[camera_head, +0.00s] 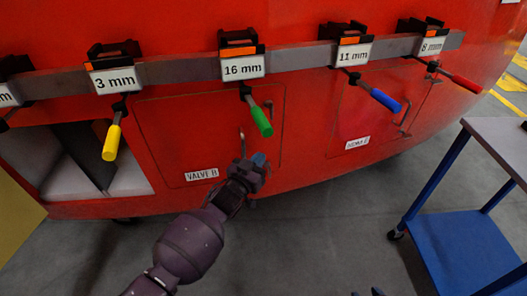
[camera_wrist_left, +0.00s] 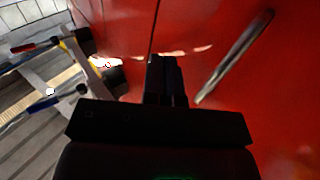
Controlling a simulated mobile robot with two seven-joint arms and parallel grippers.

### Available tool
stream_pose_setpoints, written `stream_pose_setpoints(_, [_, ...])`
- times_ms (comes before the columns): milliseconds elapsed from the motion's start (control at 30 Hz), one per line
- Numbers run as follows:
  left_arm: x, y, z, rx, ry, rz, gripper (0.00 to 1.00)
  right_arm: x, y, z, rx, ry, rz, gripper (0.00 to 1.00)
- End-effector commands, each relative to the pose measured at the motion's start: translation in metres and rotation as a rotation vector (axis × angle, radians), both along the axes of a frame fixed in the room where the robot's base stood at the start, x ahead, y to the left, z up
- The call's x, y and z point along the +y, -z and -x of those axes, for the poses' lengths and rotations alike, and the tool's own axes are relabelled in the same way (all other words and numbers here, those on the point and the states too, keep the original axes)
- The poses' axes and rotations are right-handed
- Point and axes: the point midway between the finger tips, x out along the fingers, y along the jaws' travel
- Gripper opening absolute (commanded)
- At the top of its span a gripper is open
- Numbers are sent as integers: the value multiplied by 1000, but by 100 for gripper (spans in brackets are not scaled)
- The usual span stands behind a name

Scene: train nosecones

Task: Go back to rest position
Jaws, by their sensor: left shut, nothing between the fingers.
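My left gripper (camera_head: 258,162) is in front of the red train nosecone (camera_head: 190,125), at the lower right of the VALVE B panel. Its fingers are shut and empty; in the left wrist view the closed dark fingers (camera_wrist_left: 167,75) point at the red surface. A metal handle (camera_head: 242,143) on the panel is just above the gripper in the head view. In the left wrist view this handle (camera_wrist_left: 235,55) runs slanted to the right of the fingers, apart from them. Small dark parts at the bottom edge of the head view may belong to my right gripper; its jaws cannot be made out.
A grey rail (camera_head: 190,70) carries tools with yellow (camera_head: 111,142), green (camera_head: 262,121), blue (camera_head: 385,100) and red (camera_head: 467,84) handles above. A blue cart (camera_head: 460,250) stands at the right. An open compartment (camera_head: 130,178) is at the left. Grey floor between is free.

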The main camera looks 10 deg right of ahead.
Motion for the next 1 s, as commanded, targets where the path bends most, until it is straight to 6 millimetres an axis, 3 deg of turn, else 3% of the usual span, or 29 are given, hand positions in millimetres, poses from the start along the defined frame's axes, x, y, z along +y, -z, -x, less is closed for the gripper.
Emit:
stream_pose_setpoints(400, [4,5,4,-9,-14,-61,0,-2,6,7,21,1,4,43])
stream_pose_setpoints(567, [7,-30,-1,-52,-53,-113,0,-3,4,6,17,-4,8,43])
stream_pose_setpoints(633, [15,-42,0,-61,-77,-122,0,-4,3,4,13,-6,11,43])
stream_pose_setpoints(767, [39,-47,10,-47,-128,-134,0,-4,-1,1,3,-10,13,43])
stream_pose_setpoints(1000, [100,-29,47,31,-232,-156,0,-3,-4,-3,-7,-11,11,43])
